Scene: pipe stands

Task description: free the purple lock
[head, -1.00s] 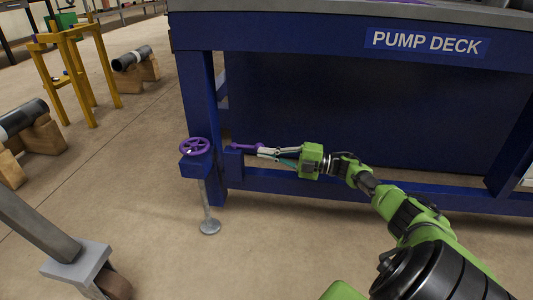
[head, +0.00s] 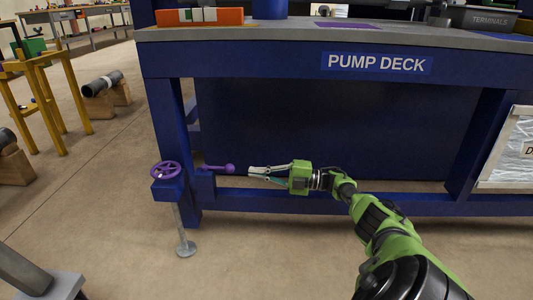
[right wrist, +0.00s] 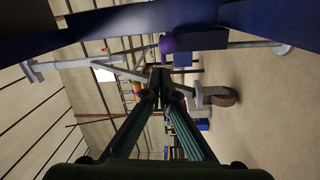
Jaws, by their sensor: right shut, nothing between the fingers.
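A purple lever with a round knob (head: 229,168) sticks out to the right from a blue block (head: 205,184) beside the bench's left leg. I take it for the purple lock. Its knob also shows in the right wrist view (right wrist: 167,44), just off the fingertips. A purple handwheel (head: 166,171) sits on a blue bracket left of the lever. My right gripper (head: 251,171) is shut and empty, pointing left at the knob with a small gap between. Its closed fingers also show in the right wrist view (right wrist: 162,82). My left gripper is not in view.
The pump deck bench (head: 260,62) overhangs the lever, and its lower blue rail (head: 330,204) runs under my right gripper. A grey screw foot (head: 185,248) stands below the handwheel. Yellow stands (head: 50,110) and a black pipe on wooden blocks (head: 103,83) are at the left.

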